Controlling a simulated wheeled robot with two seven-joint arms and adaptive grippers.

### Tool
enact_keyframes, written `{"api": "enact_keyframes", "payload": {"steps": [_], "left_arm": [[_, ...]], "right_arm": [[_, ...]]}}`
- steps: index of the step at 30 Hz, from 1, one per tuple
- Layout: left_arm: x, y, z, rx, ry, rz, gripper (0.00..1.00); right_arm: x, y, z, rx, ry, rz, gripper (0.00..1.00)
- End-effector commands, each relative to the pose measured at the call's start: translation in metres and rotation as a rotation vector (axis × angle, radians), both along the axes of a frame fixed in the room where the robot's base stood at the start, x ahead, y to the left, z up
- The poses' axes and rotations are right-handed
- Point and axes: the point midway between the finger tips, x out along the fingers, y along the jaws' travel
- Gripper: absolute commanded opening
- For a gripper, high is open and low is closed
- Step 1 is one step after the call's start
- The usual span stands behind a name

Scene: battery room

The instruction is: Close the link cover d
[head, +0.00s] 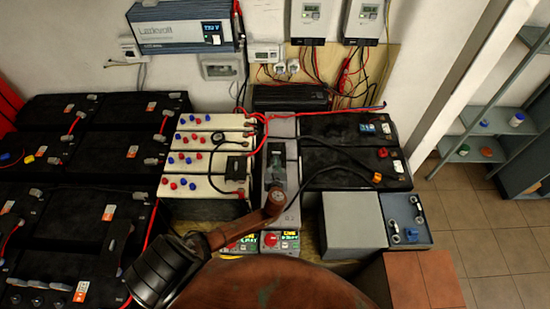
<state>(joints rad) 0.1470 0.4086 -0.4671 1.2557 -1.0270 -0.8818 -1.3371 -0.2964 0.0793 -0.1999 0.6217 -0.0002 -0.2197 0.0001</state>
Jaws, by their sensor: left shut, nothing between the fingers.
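My left arm comes in from the lower left, and its slim dark gripper (276,168) appears shut and empty over a narrow grey housing (292,205) between the batteries. The gripper and wrist hide part of this housing; I cannot tell whether they touch it. No letter d is readable, so I cannot tell which part is link cover d. To the right are a plain grey flat-topped box (355,222) and a blue-grey panel (405,213) with metal posts and a blue knob. My right gripper is not in view.
Black batteries (60,135) fill the left, and cream batteries (195,160) with red and blue caps stand beside the housing. Black batteries (350,150) stand right of it. Loose cables cross nearby. Open tiled floor (490,250) lies right.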

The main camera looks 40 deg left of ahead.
Motion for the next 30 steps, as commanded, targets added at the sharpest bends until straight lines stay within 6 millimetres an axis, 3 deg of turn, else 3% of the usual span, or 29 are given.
{"api": "enact_keyframes", "payload": {"steps": [2, 8, 15, 30], "left_arm": [[-0.010, -0.012, 0.004, -0.002, 0.001, -0.003, 0.00], [-0.047, -0.037, 0.016, -0.003, 0.000, -0.004, 0.00], [-0.078, -0.058, 0.027, -0.002, 0.000, -0.004, 0.00], [-0.088, -0.065, 0.037, -0.001, -0.002, -0.003, 0.00]], "right_arm": [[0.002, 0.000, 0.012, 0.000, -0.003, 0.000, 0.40], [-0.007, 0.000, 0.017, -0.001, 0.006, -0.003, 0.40], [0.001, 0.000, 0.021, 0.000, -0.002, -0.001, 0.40], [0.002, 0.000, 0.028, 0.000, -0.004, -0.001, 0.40]]}}
